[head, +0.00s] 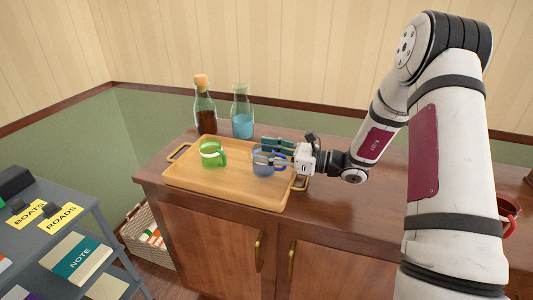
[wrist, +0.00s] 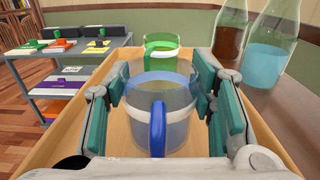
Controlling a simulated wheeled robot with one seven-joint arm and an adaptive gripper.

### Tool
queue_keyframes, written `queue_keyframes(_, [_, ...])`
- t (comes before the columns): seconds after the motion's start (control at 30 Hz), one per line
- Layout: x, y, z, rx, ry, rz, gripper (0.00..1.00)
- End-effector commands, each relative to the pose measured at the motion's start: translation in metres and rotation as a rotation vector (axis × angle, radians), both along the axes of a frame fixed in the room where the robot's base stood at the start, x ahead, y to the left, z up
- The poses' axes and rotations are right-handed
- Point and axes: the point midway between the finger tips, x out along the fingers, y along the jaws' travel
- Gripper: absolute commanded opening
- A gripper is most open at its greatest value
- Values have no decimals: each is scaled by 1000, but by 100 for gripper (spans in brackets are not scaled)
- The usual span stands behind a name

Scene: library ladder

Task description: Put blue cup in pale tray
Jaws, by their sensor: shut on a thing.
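The blue cup (head: 264,163) is clear blue with a darker blue handle. My gripper (head: 270,153) is shut on it, with one finger on each side. In the wrist view the cup (wrist: 155,108) fills the middle between the fingers, its handle towards the camera. The pale wooden tray (head: 220,184) lies on the brown cabinet top. The cup is over the right part of the tray; whether its base touches the tray floor I cannot tell. A green cup (head: 212,154) stands in the tray's left part, also seen beyond the blue cup in the wrist view (wrist: 162,44).
A corked bottle of dark liquid (head: 205,108) and a carafe of blue liquid (head: 242,115) stand behind the tray. A red mug (head: 508,214) is partly hidden by my arm. A grey shelf cart (head: 60,235) and a basket (head: 142,236) stand left.

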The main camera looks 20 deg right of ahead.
Motion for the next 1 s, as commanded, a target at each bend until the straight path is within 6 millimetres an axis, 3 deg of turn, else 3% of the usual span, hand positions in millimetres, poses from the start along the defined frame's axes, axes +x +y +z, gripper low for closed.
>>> queue_keyframes(0.73, [0,0,-11,0,-2,-1,17])
queue_keyframes(0.77, [0,0,-11,-1,-2,-1,52])
queue_keyframes(0.83, [0,0,-11,-1,-2,-1,68])
queue_keyframes(1.0, [0,0,-11,-1,-2,-1,70])
